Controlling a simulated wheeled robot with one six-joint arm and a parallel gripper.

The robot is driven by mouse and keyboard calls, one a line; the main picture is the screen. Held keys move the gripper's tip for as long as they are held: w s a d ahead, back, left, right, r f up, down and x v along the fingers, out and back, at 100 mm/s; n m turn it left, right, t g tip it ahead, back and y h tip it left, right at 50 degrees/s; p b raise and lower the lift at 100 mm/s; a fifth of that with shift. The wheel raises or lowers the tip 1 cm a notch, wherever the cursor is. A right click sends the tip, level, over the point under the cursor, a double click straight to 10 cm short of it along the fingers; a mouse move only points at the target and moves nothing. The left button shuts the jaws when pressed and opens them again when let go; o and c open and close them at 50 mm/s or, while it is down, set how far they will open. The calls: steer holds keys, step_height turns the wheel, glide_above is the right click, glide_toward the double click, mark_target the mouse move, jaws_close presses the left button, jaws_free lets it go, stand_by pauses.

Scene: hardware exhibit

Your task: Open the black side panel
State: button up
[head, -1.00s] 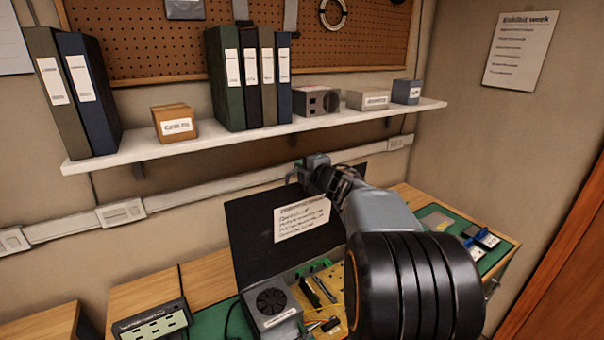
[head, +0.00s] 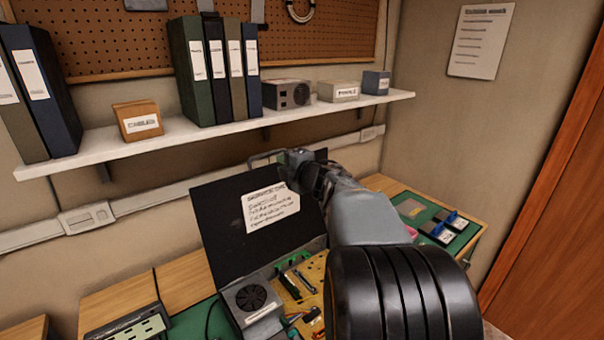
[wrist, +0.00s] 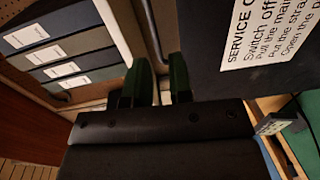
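The black side panel (head: 218,220) stands raised and leaning back behind the open case, with a white service card (head: 271,208) on its face. The panel also shows at the right in the wrist view (wrist: 205,75). My gripper (head: 285,156) is at the panel's top edge, towards its right end. My arm hides the panel's lower right part. I cannot tell whether a finger touches the panel.
The case shows a fan unit (head: 250,298) and a yellow board (head: 307,285) with loose parts. A white shelf (head: 215,133) with binders and boxes runs above and behind the panel. A green mat (head: 410,208) with small devices lies at right.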

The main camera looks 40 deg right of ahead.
steer(key=s+r, duration=0.1)
steer(key=s, duration=0.8)
steer(key=shift+s+b, duration=0.2)
steer(key=shift+b, duration=0.1)
steer(key=shift+d, duration=0.1)
